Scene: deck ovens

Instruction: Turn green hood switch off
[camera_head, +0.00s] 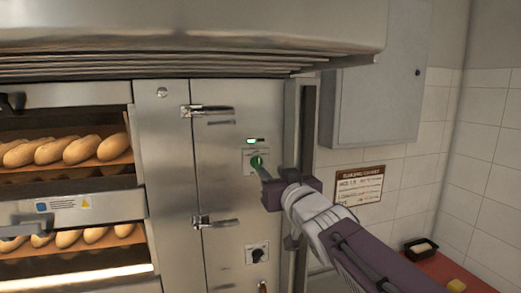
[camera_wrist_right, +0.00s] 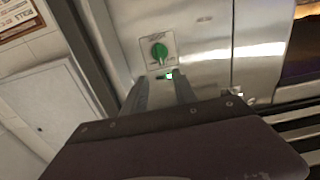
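The green hood switch (camera_head: 256,162) is a round green knob on a pale plate on the steel oven panel. A green lamp (camera_head: 252,141) glows just above it. My right gripper (camera_head: 262,173) is in front of the plate, its fingers reaching toward the knob. In the right wrist view the knob (camera_wrist_right: 159,52) shows beyond the two fingertips, with the lit lamp (camera_wrist_right: 168,76) near the gap between them. The right gripper (camera_wrist_right: 161,82) is open with nothing between its fingers. I cannot tell whether a fingertip touches the plate. My left gripper is not in view.
A black knob (camera_head: 257,253) sits lower on the same panel, with door hinges (camera_head: 214,221) near it. Bread decks (camera_head: 70,208) are at left. The steel hood (camera_head: 200,25) overhangs above. A grey wall cabinet (camera_head: 380,100) and a sign (camera_head: 360,185) are at right.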

